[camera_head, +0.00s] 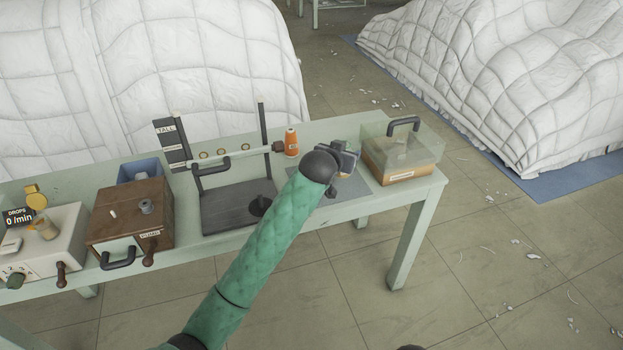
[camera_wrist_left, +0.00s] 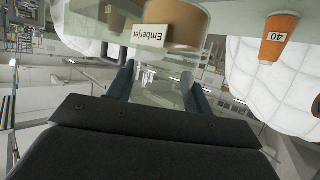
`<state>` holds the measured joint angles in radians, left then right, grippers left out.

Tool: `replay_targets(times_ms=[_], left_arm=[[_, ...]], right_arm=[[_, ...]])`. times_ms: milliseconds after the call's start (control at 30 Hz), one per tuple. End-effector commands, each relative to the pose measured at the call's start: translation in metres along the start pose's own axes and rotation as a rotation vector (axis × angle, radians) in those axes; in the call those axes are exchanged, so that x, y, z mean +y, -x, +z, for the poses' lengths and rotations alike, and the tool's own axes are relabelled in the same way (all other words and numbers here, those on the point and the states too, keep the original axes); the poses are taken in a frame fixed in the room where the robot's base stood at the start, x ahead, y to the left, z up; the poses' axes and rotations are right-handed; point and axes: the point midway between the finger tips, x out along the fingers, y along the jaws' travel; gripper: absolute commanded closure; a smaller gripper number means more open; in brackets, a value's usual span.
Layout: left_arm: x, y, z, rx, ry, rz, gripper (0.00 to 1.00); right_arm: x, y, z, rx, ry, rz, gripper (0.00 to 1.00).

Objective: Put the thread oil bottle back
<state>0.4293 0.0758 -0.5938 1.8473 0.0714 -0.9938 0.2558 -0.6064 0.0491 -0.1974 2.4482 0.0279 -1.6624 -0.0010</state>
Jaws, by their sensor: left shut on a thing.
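My left gripper (camera_head: 344,164) is over the right part of the table, above a grey mat (camera_head: 352,187), left of a clear-lidded box. In the left wrist view its two blue-grey fingers (camera_wrist_left: 159,76) are shut on a clear, glassy thing. A tan, round container (camera_wrist_left: 182,22) with a white label reading "Emberjet" shows upside down just beyond the fingertips. It seems to be one with the clear part, but I cannot tell for sure. No label naming thread oil is legible. My wrist hides most of the held thing in the head view. My right gripper is not in view.
An orange bottle-like thing (camera_head: 291,143) stands behind left of the gripper; an orange thing marked "40" (camera_wrist_left: 279,36) shows in the wrist view. The clear-lidded box (camera_head: 402,152) is close right. A dark stand (camera_head: 225,208), brown box (camera_head: 130,215) and drops counter (camera_head: 45,245) fill the left.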

Motion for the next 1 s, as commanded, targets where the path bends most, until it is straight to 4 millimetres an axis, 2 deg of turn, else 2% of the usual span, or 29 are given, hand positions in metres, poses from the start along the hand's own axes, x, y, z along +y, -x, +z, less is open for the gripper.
replay_targets(times_ms=[167,500,767,1000], left_arm=[[-0.034,-0.003,0.018,-0.003,-0.002,-0.003,0.76],[-0.087,-0.011,0.050,-0.002,0.001,-0.002,0.76],[-0.098,-0.014,0.060,-0.001,0.001,0.000,0.76],[-0.097,-0.024,0.084,-0.002,0.001,-0.001,0.76]], right_arm=[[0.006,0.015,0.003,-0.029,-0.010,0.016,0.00],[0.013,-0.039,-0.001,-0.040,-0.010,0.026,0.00],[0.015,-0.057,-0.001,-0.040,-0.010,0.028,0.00],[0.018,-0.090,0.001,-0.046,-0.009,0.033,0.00]])
